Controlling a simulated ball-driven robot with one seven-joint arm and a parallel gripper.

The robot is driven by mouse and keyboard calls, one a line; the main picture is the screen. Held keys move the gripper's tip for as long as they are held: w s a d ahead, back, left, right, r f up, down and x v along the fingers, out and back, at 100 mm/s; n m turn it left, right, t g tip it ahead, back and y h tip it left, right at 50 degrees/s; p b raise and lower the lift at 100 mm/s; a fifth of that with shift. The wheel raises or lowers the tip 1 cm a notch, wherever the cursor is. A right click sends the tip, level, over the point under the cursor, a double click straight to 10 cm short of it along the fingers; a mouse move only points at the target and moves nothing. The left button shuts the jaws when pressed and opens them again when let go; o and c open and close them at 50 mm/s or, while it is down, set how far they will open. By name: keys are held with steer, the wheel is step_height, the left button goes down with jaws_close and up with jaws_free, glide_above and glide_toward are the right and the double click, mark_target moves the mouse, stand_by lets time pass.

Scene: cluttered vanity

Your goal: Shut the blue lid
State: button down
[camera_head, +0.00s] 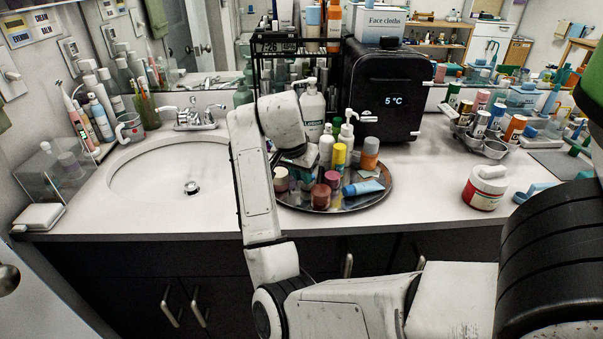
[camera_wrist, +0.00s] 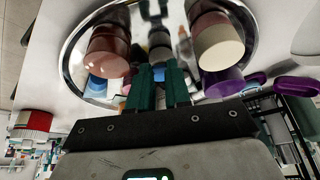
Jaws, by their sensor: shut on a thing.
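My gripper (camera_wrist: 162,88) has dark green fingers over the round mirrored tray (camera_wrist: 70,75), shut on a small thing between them. I cannot make out that thing clearly; a bluish patch shows near the fingertips. In the head view, my arm hides most of the gripper at the tray's left side (camera_head: 300,207). No blue lid can be told for certain. A light blue tube (camera_head: 363,187) lies at the tray's right. A blue patch (camera_wrist: 99,88) shows below a brownish jar (camera_wrist: 109,50) in the wrist view. A purple flip lid (camera_wrist: 291,86) stands beyond the tray's edge.
A black cooler (camera_head: 385,90) stands behind. A red-and-white tub (camera_head: 484,188) is to the right. The counter between tub and tray is clear; the sink (camera_head: 165,170) is left.

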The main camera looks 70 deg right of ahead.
steer(key=shift+a+f+h+b, duration=0.3)
steer(key=shift+f+h+b, duration=0.25)
steer(key=shift+f+h, duration=0.15)
steer(key=shift+a+f+h+b, duration=0.15)
steer(key=shift+h+b, duration=0.2)
steer(key=shift+h, duration=0.25)
steer(key=c, duration=1.3)
jaws_free()
steer(key=shift+r, duration=0.2)
steer(key=p+v, duration=0.1)
steer(key=v, duration=0.9)
steer(key=shift+w+a+r, duration=0.1)
steer(key=shift+w+r, duration=0.1)
steer(key=shift+r, duration=0.1)
